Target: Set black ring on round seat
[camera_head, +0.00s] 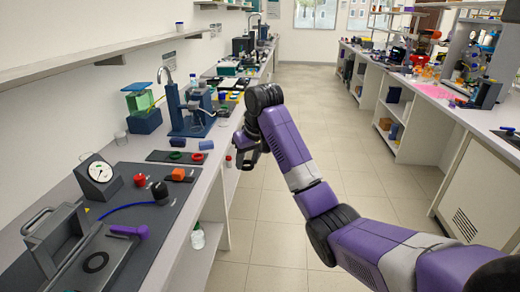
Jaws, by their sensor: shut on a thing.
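My gripper (249,160) hangs over the aisle just off the right edge of the left bench, pointing down. It is shut on the black ring, which can hardly be told apart from the dark fingers. A dark circular seat (96,262) shows on the flat grey plate of the rig at the lower left, well to the left of and nearer than my gripper. Nothing is seen standing on this seat. A dark mat (157,155) on the bench holds a green ring (176,155) and a red ring (197,157).
Around the seat are a hinged metal frame (55,235), a purple-handled tool (130,231), a dial gauge (99,172), a red knob (140,180), an orange block (178,174) and a blue cable (122,208). A blue press (188,112) stands farther back. The aisle floor (290,215) is clear.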

